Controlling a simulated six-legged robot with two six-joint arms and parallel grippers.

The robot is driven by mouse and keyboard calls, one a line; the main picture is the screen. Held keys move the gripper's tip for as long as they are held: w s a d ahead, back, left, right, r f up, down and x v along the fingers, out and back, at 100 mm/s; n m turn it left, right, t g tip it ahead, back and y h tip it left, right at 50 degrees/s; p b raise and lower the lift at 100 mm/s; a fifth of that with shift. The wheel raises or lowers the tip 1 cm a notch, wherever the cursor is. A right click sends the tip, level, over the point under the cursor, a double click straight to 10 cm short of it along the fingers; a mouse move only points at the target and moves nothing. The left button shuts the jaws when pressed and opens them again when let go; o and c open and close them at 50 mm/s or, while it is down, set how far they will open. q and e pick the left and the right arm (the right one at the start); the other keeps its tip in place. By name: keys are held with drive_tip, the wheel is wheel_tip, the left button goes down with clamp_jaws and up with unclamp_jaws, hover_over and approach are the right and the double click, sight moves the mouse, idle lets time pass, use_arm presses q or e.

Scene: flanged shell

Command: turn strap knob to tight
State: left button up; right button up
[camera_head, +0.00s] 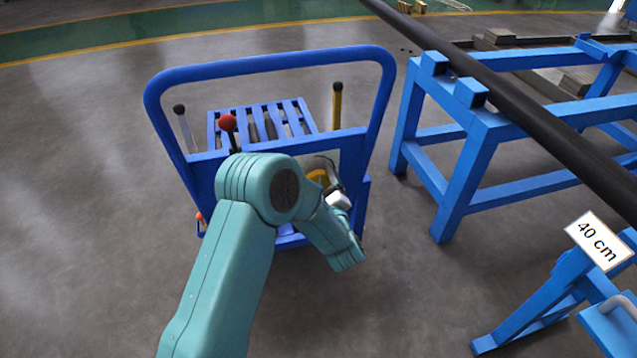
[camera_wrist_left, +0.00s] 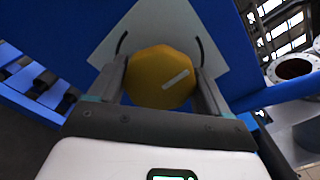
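The strap knob (camera_wrist_left: 160,78) is yellow and many-sided, with a short white mark slanting up to the right. It sits on a pale plate (camera_wrist_left: 204,20) with a black curved mark on either side, on a blue panel. My left gripper (camera_wrist_left: 162,82) has one finger on each side of the knob, both seemingly against its edges. In the head view my left arm reaches the blue cart (camera_head: 205,165), and a bit of yellow (camera_head: 318,177) shows beside the wrist. The arm hides most of the knob and the fingers there. My right gripper is not in view.
The cart carries a slatted rack (camera_head: 262,118), a red-topped lever (camera_head: 228,122) and a yellow post (camera_head: 337,105). A blue stand (camera_head: 470,165) with a long black pipe (camera_head: 540,120) is at right. A "40 cm" sign (camera_head: 598,240) is at lower right. Floor at left is clear.

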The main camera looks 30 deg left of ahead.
use_arm(q)
drive_tip(key=shift+c, duration=1.2)
drive_tip(key=shift+m, duration=0.3)
